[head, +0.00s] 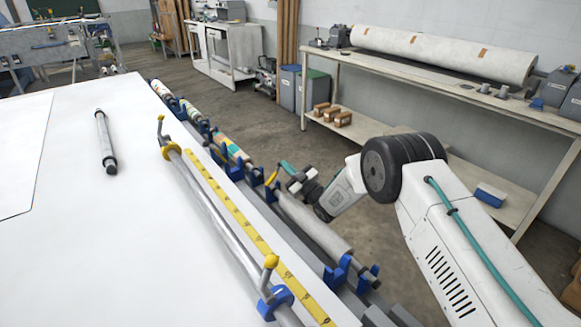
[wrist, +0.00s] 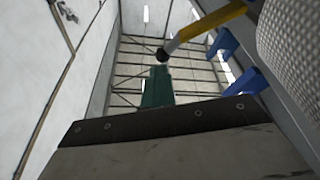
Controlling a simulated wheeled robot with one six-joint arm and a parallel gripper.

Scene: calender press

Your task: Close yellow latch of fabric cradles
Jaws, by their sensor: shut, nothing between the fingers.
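The yellow latch (head: 273,175) is a short yellow lever standing up at a slant by the blue cradle (head: 271,192) at the far end of the near fabric roll (head: 312,226). In the wrist view the latch (wrist: 208,26) is a yellow bar with a grey section and black tip, slanting across the top. My gripper (head: 286,166) is just right of the latch, with teal fingers shut and empty. In the wrist view its teal fingers (wrist: 158,85) point at the black tip; I cannot tell whether they touch. Blue cradle parts (wrist: 228,45) show beside the woven roll (wrist: 290,38).
A white table (head: 70,230) with a yellow measuring strip (head: 230,210) and a metal bar (head: 205,205) with yellow-knobbed levers fills the left. More rolls (head: 188,108) lie in cradles along its edge. A workbench (head: 430,75) stands at right; floor between is open.

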